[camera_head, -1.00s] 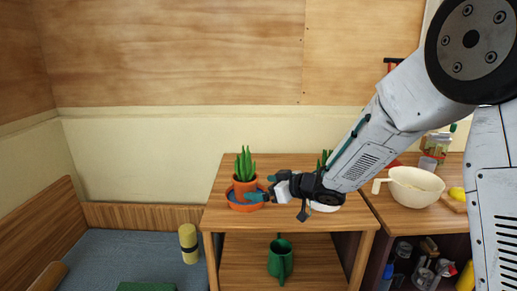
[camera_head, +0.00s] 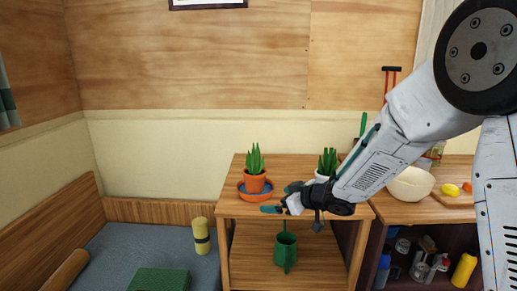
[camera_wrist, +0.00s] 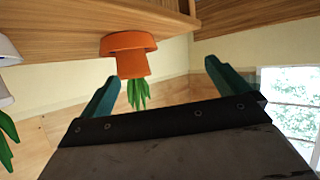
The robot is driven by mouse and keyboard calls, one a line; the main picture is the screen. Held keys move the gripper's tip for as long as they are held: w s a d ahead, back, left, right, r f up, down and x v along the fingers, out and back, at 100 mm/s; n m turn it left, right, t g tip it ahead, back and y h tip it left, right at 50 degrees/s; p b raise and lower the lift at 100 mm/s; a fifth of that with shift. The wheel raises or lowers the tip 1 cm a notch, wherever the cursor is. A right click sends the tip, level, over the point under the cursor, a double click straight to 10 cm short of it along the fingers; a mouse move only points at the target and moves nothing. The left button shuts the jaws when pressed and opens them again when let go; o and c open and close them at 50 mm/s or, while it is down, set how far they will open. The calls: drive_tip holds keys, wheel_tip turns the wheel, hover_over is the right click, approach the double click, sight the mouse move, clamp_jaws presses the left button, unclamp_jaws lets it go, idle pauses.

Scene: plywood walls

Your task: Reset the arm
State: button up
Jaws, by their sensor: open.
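My gripper (camera_head: 280,199) is open and empty at the front of the wooden table, just right of and in front of an orange pot (camera_head: 254,183) with a green spiky plant. The pot stands upright in an orange saucer (camera_head: 243,193). In the wrist view, which is upside down, the teal fingers (camera_wrist: 162,75) are spread apart and the pot (camera_wrist: 130,62) shows beyond them, apart from them. My arm comes in from the right and partly covers a second plant in a white pot (camera_head: 321,178).
The table (camera_head: 228,208) has a lower shelf with a green watering can (camera_head: 286,250). At right a cabinet holds a cream bowl (camera_head: 412,185), a cutting board and several bottles below. A bed (camera_head: 130,250) with a yellow roll (camera_head: 201,237) lies at left.

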drive_tip(key=s+d+f+m+g+h, duration=0.1)
drive_tip(key=s+d+m+h, duration=0.15)
drive_tip(key=d+h, duration=0.35)
drive_tip(key=s+d+f+m+h, duration=0.1)
drive_tip(key=s+d+m+h, duration=0.2)
drive_tip(key=d, duration=0.6)
drive_tip(key=s+d+r+m+g+h, duration=0.25)
drive_tip(key=s+d, duration=0.35)
drive_tip(key=s, duration=0.5)
drive_tip(key=s+r+m+g+y, duration=0.1)
drive_tip(key=s+r, duration=0.4)
drive_tip(key=s, duration=0.7)
drive_tip(key=s+r+m+g+y, duration=0.1)
drive_tip(key=s+r+g, duration=0.2)
drive_tip(key=s, duration=1)
drive_tip(key=shift+s+a+r, duration=0.25)
drive_tip(key=shift+a+r, duration=0.15)
drive_tip(key=shift+r, duration=0.5)
